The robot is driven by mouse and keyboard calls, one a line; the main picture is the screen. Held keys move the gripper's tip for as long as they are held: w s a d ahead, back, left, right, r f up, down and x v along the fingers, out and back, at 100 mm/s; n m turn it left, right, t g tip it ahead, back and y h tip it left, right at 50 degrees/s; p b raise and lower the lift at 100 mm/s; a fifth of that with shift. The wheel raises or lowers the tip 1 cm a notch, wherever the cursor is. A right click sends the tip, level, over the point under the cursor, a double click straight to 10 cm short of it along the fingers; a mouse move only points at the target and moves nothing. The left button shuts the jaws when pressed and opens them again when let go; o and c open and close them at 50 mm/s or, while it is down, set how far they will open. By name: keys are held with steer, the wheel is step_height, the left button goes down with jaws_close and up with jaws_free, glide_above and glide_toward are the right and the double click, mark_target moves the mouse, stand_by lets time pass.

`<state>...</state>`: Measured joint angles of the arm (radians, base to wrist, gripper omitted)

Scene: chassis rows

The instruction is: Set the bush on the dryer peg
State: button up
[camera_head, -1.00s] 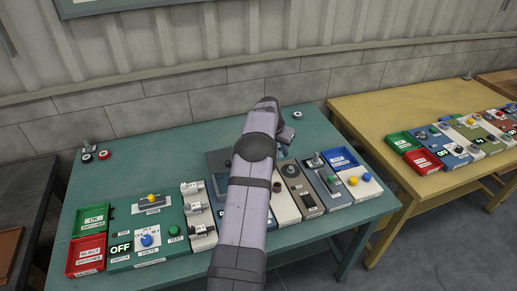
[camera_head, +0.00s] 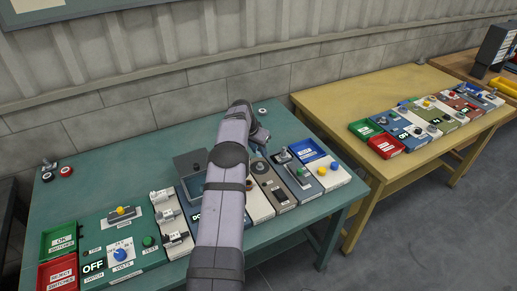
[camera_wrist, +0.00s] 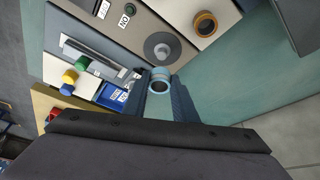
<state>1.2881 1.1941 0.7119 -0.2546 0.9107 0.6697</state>
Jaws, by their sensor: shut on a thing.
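In the wrist view, my gripper (camera_wrist: 160,92) is shut on a light-blue ring-shaped bush (camera_wrist: 160,75), with a dark bore. In the head view my gripper (camera_head: 258,136) is over the far edge of the panel row, partly hidden by my arm. In the wrist view, a grey round disc with a small centre post (camera_wrist: 162,48) sits on a dark panel, just beyond the held bush in the picture. It also shows in the head view (camera_head: 260,167). No dryer label is readable, so I cannot tell which post is the dryer peg.
A brown-orange ring (camera_wrist: 205,23) stands on the white panel beside the disc. A blue bin (camera_head: 306,150) and a panel with yellow and blue knobs (camera_head: 327,168) lie to the right. The green table's (camera_head: 120,160) back strip is mostly clear. A yellow table (camera_head: 345,100) stands right.

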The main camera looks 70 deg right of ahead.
mark_target(260, 164)
steer(key=shift+f+b, duration=1.65)
steer(key=shift+f, duration=1.6)
steer(key=o, duration=1.1)
steer(key=shift+o, duration=0.2)
steer(key=b+v, duration=0.2)
steer(key=v, duration=0.5)
steer(key=shift+r+b, duration=0.15)
steer(key=shift+b, duration=0.15)
